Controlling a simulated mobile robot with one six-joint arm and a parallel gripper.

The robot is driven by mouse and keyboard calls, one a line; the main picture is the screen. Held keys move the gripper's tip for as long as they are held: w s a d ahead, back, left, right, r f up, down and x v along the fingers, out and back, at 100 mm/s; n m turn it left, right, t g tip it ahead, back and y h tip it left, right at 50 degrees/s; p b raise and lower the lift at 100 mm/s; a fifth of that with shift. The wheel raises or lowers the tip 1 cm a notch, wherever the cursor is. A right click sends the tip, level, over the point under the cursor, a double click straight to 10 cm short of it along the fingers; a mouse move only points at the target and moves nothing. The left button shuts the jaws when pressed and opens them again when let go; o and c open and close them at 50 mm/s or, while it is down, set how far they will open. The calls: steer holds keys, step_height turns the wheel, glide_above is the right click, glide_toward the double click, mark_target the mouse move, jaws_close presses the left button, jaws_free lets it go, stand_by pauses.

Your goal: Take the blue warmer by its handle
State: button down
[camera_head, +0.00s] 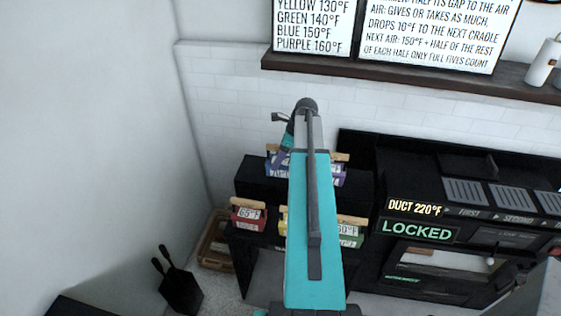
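Small colored warmers with wooden handles stand on a black stepped rack (262,187). On the upper step, a blue-violet warmer (271,168) shows at the left of my arm, partly hidden by it. Another blue-violet warmer (335,176) shows at the right of my arm. I cannot tell surely which of them is the blue one. My gripper (281,160) points down at the left one, close to its handle. Whether it touches is not clear. Its fingers are too small and hidden to tell open from shut.
On the lower step are a red warmer (248,216), a yellow warmer (283,224) and a green warmer (350,236). A black machine (420,262) reading "LOCKED" and "DUCT 220°F" stands at right. A dark wall shelf (400,84) with signs is above.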

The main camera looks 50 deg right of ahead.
mark_target(278, 150)
steer(key=shift+r, duration=0.25)
steer(key=shift+r+b, duration=0.85)
steer(key=shift+r, duration=0.55)
steer(key=s+a+r+b, duration=0.1)
steer(key=s+a+b, duration=0.1)
steer(key=s, duration=0.5)
steer(key=s+a+r+b, duration=0.1)
steer(key=s+a+b, duration=0.1)
steer(key=s, duration=0.6)
steer(key=shift+a+r, duration=0.15)
steer(key=shift+a, duration=0.45)
steer(key=shift+s+r, duration=0.1)
steer(key=shift+r, duration=0.05)
